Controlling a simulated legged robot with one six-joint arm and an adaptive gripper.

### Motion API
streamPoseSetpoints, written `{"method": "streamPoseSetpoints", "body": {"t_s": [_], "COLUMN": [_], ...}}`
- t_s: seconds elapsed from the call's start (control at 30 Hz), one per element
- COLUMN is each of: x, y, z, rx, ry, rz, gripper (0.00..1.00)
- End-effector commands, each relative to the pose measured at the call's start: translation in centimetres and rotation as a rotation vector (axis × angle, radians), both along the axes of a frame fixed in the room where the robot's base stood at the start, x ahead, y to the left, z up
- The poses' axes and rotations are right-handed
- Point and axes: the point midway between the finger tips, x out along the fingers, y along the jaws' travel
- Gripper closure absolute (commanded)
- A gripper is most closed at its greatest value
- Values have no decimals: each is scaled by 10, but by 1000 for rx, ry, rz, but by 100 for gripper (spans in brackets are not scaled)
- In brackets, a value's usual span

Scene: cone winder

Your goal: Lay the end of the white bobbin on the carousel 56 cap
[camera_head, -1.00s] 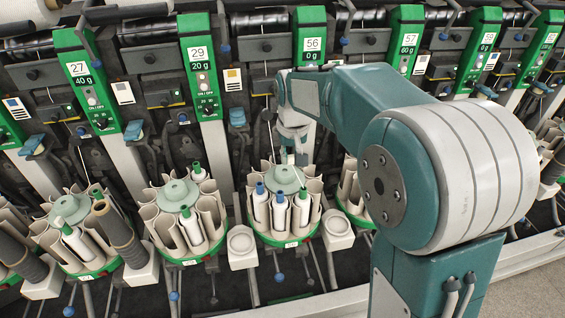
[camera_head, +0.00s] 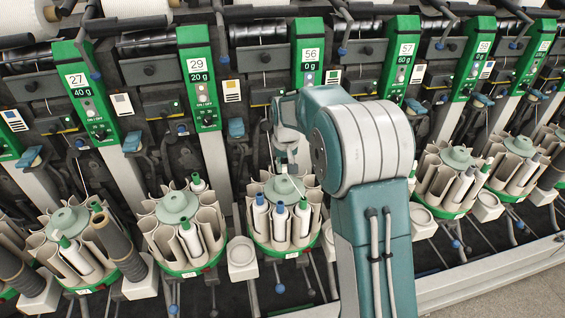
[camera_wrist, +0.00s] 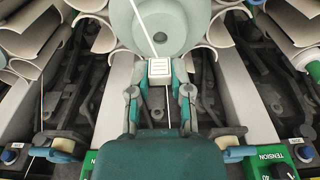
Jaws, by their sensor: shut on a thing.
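Carousel 56 stands below the green 56 panel (camera_head: 311,55). Its grey-green cap (camera_head: 279,190) sits in the middle of the carousel; the round cap top fills the upper middle of the wrist view (camera_wrist: 185,30). White bobbins with blue and green tips (camera_head: 281,226) stand upright in its front pockets. My gripper (camera_wrist: 160,74) is at the cap's near edge in the wrist view, its fingers closed on a small pale block (camera_wrist: 159,69). A white yarn (camera_wrist: 144,27) runs from there across the cap and out at the top. Whether the gripper touches the cap is unclear.
A white cup holder (camera_head: 242,262) is left of carousel 56. Machine panels and levers rise close behind my gripper. A tension knob (camera_wrist: 280,171) is at lower right.

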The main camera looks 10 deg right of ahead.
Motion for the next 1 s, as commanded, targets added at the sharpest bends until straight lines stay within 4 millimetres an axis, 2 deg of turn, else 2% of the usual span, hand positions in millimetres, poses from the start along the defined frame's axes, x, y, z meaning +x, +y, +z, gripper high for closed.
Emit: {"method": "streamPoseSetpoints", "body": {"t_s": [0.27, 1.0], "x": [0, -1], "y": [1, 0], "z": [-24, -29], "rx": [0, 0], "ry": [0, 0], "rz": [1, 1], "gripper": [87, 87]}}
